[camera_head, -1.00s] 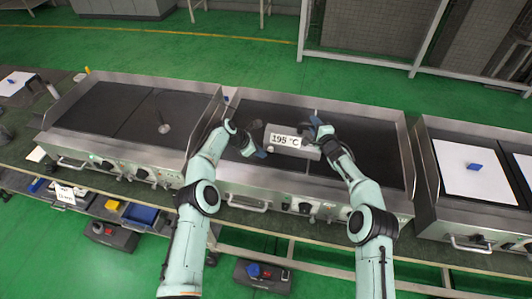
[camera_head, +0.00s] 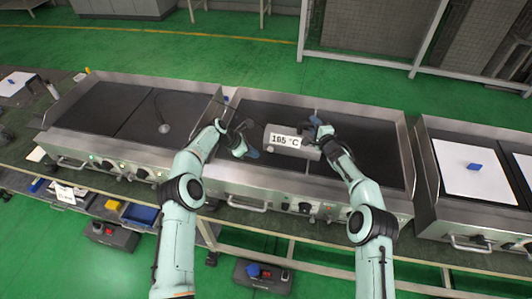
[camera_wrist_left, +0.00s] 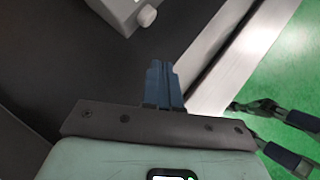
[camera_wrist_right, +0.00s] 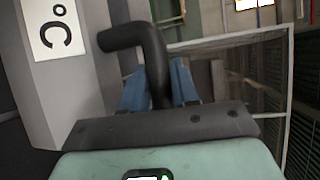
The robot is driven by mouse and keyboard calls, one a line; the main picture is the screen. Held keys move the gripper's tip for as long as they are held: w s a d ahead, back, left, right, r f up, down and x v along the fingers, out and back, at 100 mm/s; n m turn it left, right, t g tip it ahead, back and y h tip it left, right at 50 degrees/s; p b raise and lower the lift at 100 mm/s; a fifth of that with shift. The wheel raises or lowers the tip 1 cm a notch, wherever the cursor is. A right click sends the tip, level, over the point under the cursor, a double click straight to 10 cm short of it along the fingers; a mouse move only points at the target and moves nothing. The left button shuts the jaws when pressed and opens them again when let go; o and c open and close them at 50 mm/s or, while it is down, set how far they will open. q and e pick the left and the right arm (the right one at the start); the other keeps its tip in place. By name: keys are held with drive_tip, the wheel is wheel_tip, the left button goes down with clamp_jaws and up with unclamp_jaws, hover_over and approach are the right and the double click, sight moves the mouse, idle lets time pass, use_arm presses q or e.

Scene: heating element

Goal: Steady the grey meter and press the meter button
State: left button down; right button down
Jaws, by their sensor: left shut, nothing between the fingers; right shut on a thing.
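The grey meter (camera_head: 292,152) is on the dark plate of the middle heating unit; its white label carries a °C reading. Its side and label also show in the right wrist view (camera_wrist_right: 55,28). A small pale round button (camera_wrist_left: 147,16) sticks out from the meter's lower corner in the left wrist view. My right gripper (camera_head: 313,121) is shut on the meter's black bent handle (camera_wrist_right: 133,36), which lies between the blue fingers. My left gripper (camera_head: 254,154) is shut and empty, left of the meter, its tips a short gap from the button.
The plate's steel front rim (camera_wrist_left: 222,65) runs close to my left gripper. Another heating unit (camera_head: 95,108) stands to the left and one with a white sheet (camera_head: 470,182) to the right. The dark plate behind the meter is clear.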

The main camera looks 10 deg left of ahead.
use_arm(q)
drive_tip(key=v, duration=1.2)
idle(2.5)
drive_tip(key=n+t+h, duration=0.3)
drive_tip(key=n+t, duration=0.3)
drive_tip(key=n, duration=1.1)
hover_over(260, 180)
drive_tip(key=w, duration=0.5)
wheel_tip(260, 180, down, 6)
drive_tip(key=s+f+n, duration=0.1)
drive_tip(key=f+n, duration=0.1)
drive_tip(key=s+f+n+y, duration=0.1)
drive_tip(key=n, duration=0.1)
drive_tip(key=s+f+n+y, duration=0.1)
drive_tip(key=s+f+n, duration=0.1)
drive_tip(key=shift+f, duration=0.35)
drive_tip(key=shift+s+f+n+g+y, duration=0.3)
drive_tip(key=shift+s+f+n, duration=0.1)
drive_tip(key=shift+n, duration=0.1)
